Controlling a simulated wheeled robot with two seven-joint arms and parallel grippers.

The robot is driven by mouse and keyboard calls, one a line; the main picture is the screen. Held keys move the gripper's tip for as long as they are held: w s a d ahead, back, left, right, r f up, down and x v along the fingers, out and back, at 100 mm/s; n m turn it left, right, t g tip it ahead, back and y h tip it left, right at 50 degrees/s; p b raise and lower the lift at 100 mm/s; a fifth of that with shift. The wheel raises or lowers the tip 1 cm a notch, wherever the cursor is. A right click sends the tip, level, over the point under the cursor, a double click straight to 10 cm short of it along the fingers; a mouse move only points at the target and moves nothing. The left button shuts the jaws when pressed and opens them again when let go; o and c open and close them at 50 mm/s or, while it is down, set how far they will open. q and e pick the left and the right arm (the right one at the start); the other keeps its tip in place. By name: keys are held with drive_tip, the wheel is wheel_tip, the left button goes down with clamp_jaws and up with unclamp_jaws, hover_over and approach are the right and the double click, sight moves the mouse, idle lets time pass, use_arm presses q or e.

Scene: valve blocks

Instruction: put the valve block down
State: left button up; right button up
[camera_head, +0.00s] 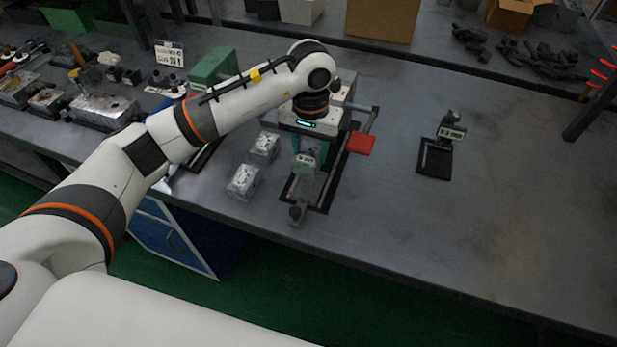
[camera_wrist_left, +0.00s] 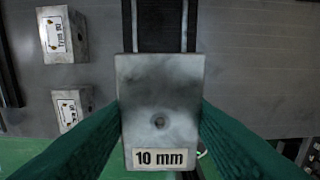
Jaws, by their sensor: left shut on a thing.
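A grey metal valve block labelled "10 mm" (camera_wrist_left: 160,85) fills the middle of the left wrist view. The green fingers of my left gripper (camera_wrist_left: 160,118) press on its two sides. In the head view, my left gripper (camera_head: 307,150) points down over a black-framed fixture (camera_head: 322,192) on the bench, and the block is largely hidden there by the hand. In the left wrist view, dark rails (camera_wrist_left: 160,30) show beyond the block's far edge. I cannot tell whether the block touches the fixture. My right gripper is not in view.
Two labelled metal blocks (camera_head: 265,147) (camera_head: 243,182) stand left of the fixture. A red piece (camera_head: 360,144) is beside it on the right. A smaller black stand with a display (camera_head: 437,158) is farther right. The bench's right front (camera_head: 500,240) is clear.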

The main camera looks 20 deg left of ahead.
sight(310, 161)
use_arm(q)
wheel_tip(310, 161, down, 4)
drive_tip(key=shift+f+p, duration=0.1)
drive_tip(key=shift+p, duration=0.25)
wheel_tip(310, 161, down, 4)
drive_tip(key=shift+f+p, duration=0.1)
drive_tip(key=shift+p, duration=0.3)
drive_tip(key=shift+f+b, duration=0.15)
drive_tip(key=shift+b, duration=0.15)
drive_tip(key=o, duration=1.4)
